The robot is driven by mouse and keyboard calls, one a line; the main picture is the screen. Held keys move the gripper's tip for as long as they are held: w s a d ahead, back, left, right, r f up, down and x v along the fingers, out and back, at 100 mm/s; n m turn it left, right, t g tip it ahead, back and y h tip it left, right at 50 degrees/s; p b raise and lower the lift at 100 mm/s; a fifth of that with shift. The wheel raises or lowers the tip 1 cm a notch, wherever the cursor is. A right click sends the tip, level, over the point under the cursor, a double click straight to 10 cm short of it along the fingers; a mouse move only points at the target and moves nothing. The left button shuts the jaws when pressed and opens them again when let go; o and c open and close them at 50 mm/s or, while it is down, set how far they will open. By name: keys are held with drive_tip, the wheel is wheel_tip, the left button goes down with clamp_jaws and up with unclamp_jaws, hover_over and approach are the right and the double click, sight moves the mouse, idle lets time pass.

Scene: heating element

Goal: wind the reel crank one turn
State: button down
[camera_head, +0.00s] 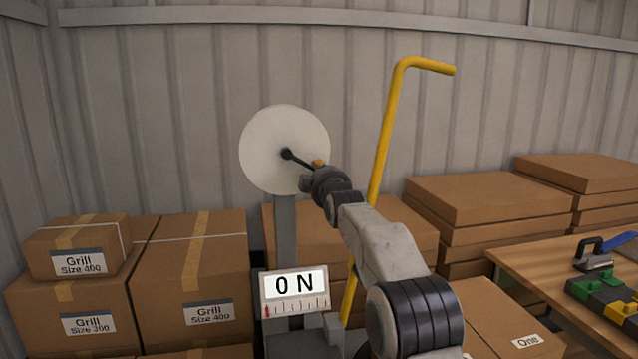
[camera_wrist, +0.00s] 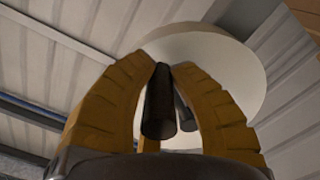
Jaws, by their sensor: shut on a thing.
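The reel (camera_head: 262,140) is a white disc on a grey post (camera_head: 285,225), with a dark hub at its middle. The black crank arm (camera_head: 301,160) runs from the hub down to the right, to my gripper (camera_head: 318,165). In the wrist view the yellow fingers of my gripper (camera_wrist: 164,80) close around the dark crank handle (camera_wrist: 159,112), which points toward the camera. The white reel (camera_wrist: 225,60) is behind them. In the head view the handle is hidden by my gripper. A sign reading "0 N" (camera_head: 295,293) with a scale is below the reel.
A bent yellow bar (camera_head: 386,140) stands just right of my gripper. Cardboard boxes (camera_head: 190,265) are stacked at left, and more flat boxes (camera_head: 490,200) are at right. A wooden table (camera_head: 535,270) at far right holds tools. A corrugated wall is behind.

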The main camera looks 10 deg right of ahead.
drive_tip(key=shift+d+r+n, duration=0.15)
drive_tip(key=shift+r+n, duration=0.35)
drive_tip(key=shift+r, duration=0.15)
drive_tip(key=c, duration=1.1)
unclamp_jaws()
drive_tip(key=shift+f, duration=0.15)
drive_tip(key=shift+f, duration=0.1)
